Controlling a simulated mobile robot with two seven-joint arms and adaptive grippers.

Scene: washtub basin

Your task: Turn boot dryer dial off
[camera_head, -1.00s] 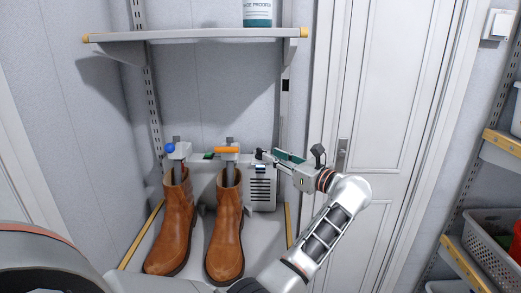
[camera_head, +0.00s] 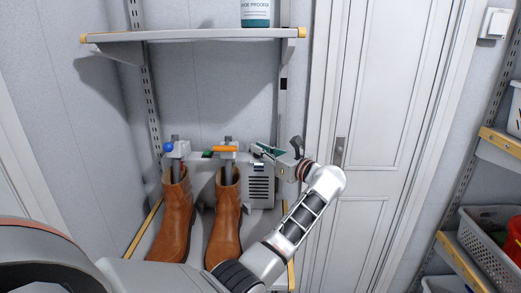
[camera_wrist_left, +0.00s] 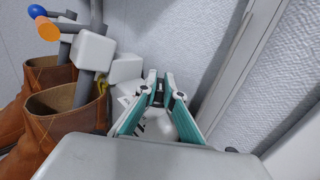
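The boot dryer (camera_head: 202,160) stands against the back wall, with two upright tubes carrying brown boots. Its vented grey box (camera_head: 260,190) is at its right end. My left gripper (camera_head: 256,156) is at the top of this box, reaching in from the right. In the left wrist view its teal fingers (camera_wrist_left: 161,85) lean together, with a small gap at the tips over a white part of the dryer. My right gripper is not in view.
The left boot (camera_head: 174,220) and right boot (camera_head: 226,218) stand left of the gripper. A blue knob (camera_head: 169,147) and an orange lever (camera_head: 224,149) top the tubes. A shelf (camera_head: 195,35) hangs above; a door (camera_head: 375,130) is at right, with baskets (camera_head: 490,240) beyond.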

